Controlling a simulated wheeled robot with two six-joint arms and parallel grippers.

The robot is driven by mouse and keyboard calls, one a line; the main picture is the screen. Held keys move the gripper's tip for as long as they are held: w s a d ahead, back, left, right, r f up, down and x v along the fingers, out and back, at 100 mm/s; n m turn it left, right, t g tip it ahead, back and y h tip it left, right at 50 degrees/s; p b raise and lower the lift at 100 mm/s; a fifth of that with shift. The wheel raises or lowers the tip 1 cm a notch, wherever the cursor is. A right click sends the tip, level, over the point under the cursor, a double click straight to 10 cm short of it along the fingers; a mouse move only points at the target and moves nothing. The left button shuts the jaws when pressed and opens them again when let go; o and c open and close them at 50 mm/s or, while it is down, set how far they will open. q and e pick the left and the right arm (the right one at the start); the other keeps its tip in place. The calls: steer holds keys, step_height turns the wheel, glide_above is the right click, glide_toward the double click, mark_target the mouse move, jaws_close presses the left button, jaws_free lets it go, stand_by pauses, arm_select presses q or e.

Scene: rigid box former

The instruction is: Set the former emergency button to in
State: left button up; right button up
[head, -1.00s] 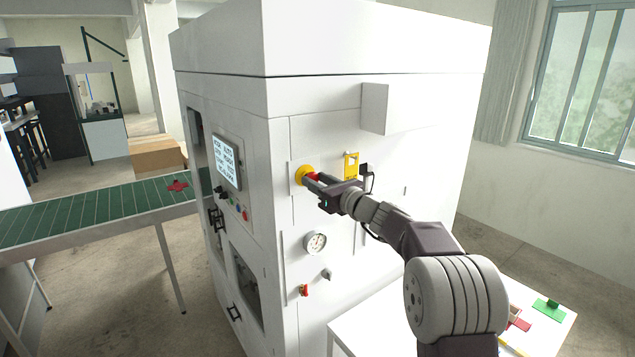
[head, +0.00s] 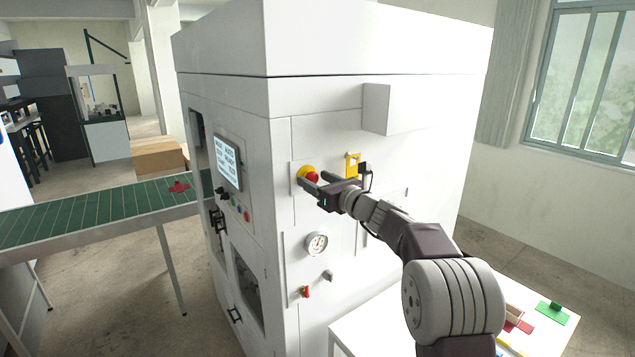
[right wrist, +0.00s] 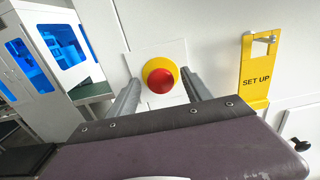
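The emergency button is a red mushroom head on a round yellow base, on a white plate on the former's side panel. The button (head: 311,177) shows in the head view and near the centre of the right wrist view (right wrist: 160,80). My right gripper (head: 315,180) is in front of it, pointing at the panel. Its two fingers (right wrist: 158,95) are spread, one on each side of the button in the right wrist view, with nothing between them. I cannot tell whether the fingertips touch the plate. The former (head: 330,110) is a large white cabinet. My left gripper is not in view.
A yellow SET UP tag (right wrist: 257,75) hangs right of the button. A gauge (head: 316,243) and a small red knob (head: 305,291) sit below it. A control screen (head: 228,163) is on the left face. A white table (head: 365,325) stands at lower right.

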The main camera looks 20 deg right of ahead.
steer(key=shift+s, duration=0.1)
steer(key=b+v, duration=0.4)
steer(key=v, duration=0.4)
steer(key=shift+s, duration=0.4)
steer(key=shift+w+d, duration=0.1)
steer(key=shift+d, duration=0.05)
